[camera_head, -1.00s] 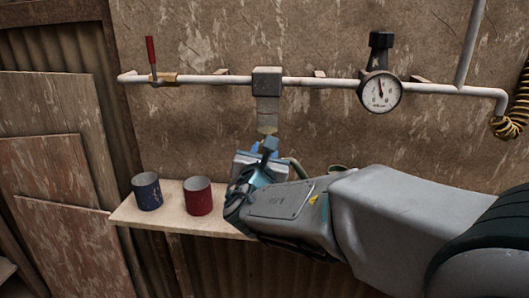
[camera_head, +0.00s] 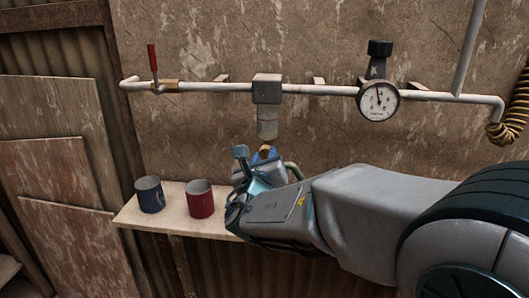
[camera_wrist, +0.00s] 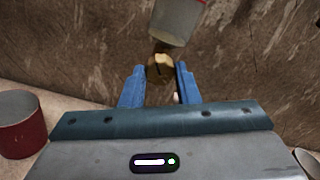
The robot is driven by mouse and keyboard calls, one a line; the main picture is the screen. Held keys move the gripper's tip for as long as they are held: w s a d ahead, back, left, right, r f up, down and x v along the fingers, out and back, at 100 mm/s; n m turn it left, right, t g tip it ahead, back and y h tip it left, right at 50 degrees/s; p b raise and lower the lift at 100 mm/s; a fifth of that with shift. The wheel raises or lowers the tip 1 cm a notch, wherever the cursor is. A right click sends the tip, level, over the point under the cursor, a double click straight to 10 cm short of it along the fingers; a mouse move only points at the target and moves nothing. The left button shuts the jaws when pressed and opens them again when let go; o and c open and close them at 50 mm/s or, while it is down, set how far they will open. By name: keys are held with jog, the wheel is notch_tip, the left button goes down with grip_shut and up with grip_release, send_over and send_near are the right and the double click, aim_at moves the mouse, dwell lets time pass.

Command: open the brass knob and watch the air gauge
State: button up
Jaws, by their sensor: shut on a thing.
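The brass knob (camera_head: 266,151) sits under the clear bowl (camera_head: 267,123) that hangs from the grey block on the pipe. My gripper (camera_head: 256,155) is at the knob from below, with its fingers on either side. In the wrist view the knob (camera_wrist: 160,68) shows between the two blue fingertips (camera_wrist: 160,74), and the gripper is shut on it. The air gauge (camera_head: 378,101) is a round white dial on the pipe to the right. Its needle points about straight up; its numbers are too small to read.
A shelf (camera_head: 165,222) below carries a blue cup (camera_head: 149,195) and a red cup (camera_head: 200,200), left of my gripper. A red-handled valve (camera_head: 153,66) is on the pipe at the left. A coiled hose (camera_head: 515,120) hangs at the right.

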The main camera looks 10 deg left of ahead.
jog(key=n+p, duration=0.3)
jog(key=n, duration=0.2)
jog(key=shift+r+n, duration=0.1)
jog(key=shift+n, duration=0.2)
jog(key=n+p, duration=0.4)
jog(key=n, duration=0.1)
jog(key=shift+f+n, duration=0.2)
jog(key=shift+n, duration=0.1)
jog(key=o, duration=1)
jog(key=shift+c, duration=0.2)
jog(key=s, duration=1.4)
jog(key=shift+b, duration=0.35)
